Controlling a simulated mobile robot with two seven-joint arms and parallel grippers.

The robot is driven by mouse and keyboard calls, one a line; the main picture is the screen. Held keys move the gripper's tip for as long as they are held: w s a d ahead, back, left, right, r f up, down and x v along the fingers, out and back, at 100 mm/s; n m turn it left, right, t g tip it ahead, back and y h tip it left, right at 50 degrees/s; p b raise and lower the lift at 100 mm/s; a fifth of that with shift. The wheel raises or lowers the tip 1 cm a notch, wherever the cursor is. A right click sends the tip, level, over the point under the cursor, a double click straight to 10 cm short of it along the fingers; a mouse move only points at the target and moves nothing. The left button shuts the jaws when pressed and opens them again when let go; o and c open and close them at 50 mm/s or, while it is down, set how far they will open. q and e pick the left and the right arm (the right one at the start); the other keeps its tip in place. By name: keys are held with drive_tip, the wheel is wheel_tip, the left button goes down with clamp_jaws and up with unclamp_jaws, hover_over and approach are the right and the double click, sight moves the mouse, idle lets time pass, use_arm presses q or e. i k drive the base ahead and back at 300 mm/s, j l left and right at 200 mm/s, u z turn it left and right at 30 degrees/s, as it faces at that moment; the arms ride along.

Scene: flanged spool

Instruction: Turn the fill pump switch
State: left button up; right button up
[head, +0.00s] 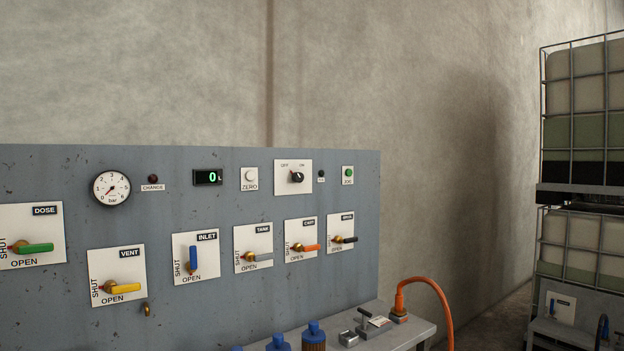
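A black rotary switch (297,176) sits on a white plate (280,187) marked OFF and ON, high on the grey panel. It is the only OFF/ON switch I see; no fill pump label is readable. Its pointer is too small to tell which mark it faces. A small dark lamp (321,174) is just right of the plate. Neither of my grippers is in view, and nothing touches the switch.
The grey panel (160,240) also carries a gauge (110,189), a display (208,177) reading 0, a ZERO button (250,176), a green button (348,173) and several valve levers. A bench (410,330) with an orange hose (440,290) juts out at lower right.

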sight(298, 177)
drive_tip(key=i+l, duration=0.85)
drive_tip(key=l+u, duration=0.05)
drive_tip(key=l, duration=0.05)
